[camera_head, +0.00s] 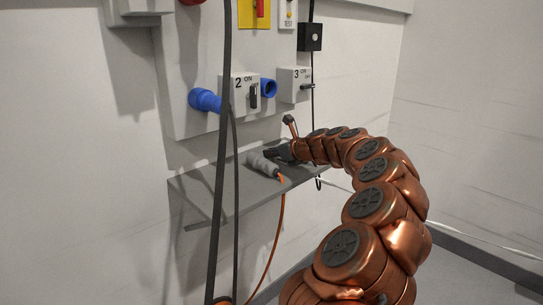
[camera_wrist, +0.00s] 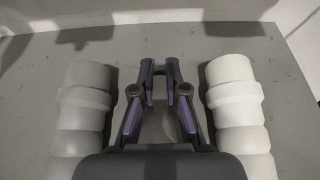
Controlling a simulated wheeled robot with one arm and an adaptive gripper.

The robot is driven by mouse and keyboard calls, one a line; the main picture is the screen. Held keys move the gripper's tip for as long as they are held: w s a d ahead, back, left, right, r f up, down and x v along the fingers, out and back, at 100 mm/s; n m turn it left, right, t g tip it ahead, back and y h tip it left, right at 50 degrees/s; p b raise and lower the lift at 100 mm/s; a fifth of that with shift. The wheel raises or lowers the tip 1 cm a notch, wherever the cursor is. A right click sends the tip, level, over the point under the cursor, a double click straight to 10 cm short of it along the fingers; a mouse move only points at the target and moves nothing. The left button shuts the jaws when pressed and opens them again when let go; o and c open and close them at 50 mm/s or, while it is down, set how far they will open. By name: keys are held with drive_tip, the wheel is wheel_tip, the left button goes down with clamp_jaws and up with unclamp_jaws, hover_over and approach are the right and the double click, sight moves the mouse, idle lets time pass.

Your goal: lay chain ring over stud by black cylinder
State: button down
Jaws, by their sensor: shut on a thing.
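My gripper (camera_wrist: 160,78) points over the grey shelf (camera_wrist: 35,75) in the wrist view. Its dark fingers with purple sides are close together, with a narrow gap at the tips. What lies between them is too small and dark to make out. In the head view my gripper (camera_head: 277,153) is low over the shelf, beside a grey ribbed plug (camera_head: 263,165) with an orange cable. I cannot make out a chain ring or a stud. A black box (camera_head: 310,37) with a light round spot is on the panel above; no black cylinder is clear.
A dark cable (camera_head: 222,150) hangs before the shelf. Pale ribbed cylinders flank my fingers left (camera_wrist: 84,95) and right (camera_wrist: 236,95).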

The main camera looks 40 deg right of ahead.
drive_tip(key=shift+d+r+p, duration=0.1)
drive_tip(key=shift+r+p, duration=0.25)
drive_tip(key=shift+r, duration=1.4)
drive_tip(key=s+a, duration=0.2)
drive_tip(key=s, duration=0.2)
drive_tip(key=s+a+r, duration=0.1)
drive_tip(key=s+a, duration=0.2)
drive_tip(key=s, duration=0.2)
drive_tip(key=s+a, duration=0.2)
drive_tip(key=s, duration=0.3)
drive_tip(key=shift+s+a+r, duration=0.15)
drive_tip(key=shift+a+r, duration=0.1)
drive_tip(key=shift+a, duration=0.05)
